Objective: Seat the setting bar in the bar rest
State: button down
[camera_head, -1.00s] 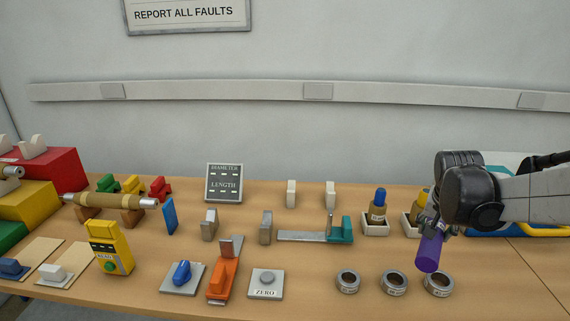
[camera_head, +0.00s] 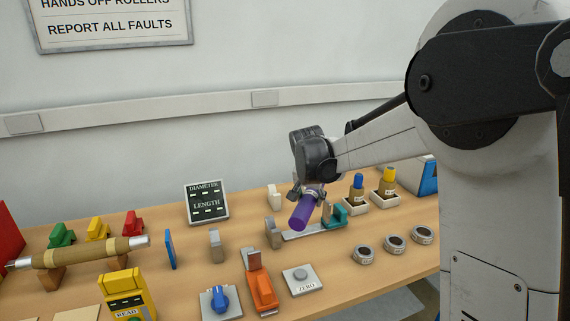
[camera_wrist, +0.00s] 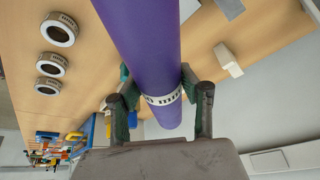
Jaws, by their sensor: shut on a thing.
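The setting bar (camera_head: 303,213) is a purple cylinder with a white printed band. My gripper (camera_head: 313,190) is shut on it and holds it tilted above the table, in front of the teal-ended gauge. In the wrist view the bar (camera_wrist: 150,50) runs between both fingers (camera_wrist: 160,105), which close near the white band. A cream upright block (camera_head: 274,197), possibly part of the bar rest, stands behind and left of the bar. A cream block also shows in the wrist view (camera_wrist: 228,60). A second such block is hidden in the head view, probably behind my gripper.
The teal-ended gauge (camera_head: 337,216) lies close below the bar. Grey rings (camera_head: 395,245) lie to the right, with two bottles in trays (camera_head: 357,205) behind. An orange device (camera_head: 261,290) and ZERO button (camera_head: 302,279) stand in front. A display (camera_head: 206,202) stands left.

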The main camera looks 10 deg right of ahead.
jog(key=w+f+m+h+p, duration=0.1)
jog(key=w+m+p, duration=0.4)
jog(key=w, duration=2.1)
jog(key=m+h, duration=0.1)
jog(key=m, duration=0.4)
jog(key=shift+a+f+m+p, duration=0.2)
jog(key=shift+a+m+p, duration=0.1)
jog(key=shift+a+p, duration=0.1)
jog(key=shift+f+b, duration=0.2)
jog(key=shift+b, duration=0.2)
jog(key=shift+f+b, duration=2.7)
jog(key=shift+f, duration=1.25)
jog(key=shift+f, duration=0.35)
jog(key=c, duration=1)
grip_release()
jog(key=shift+c, duration=0.2)
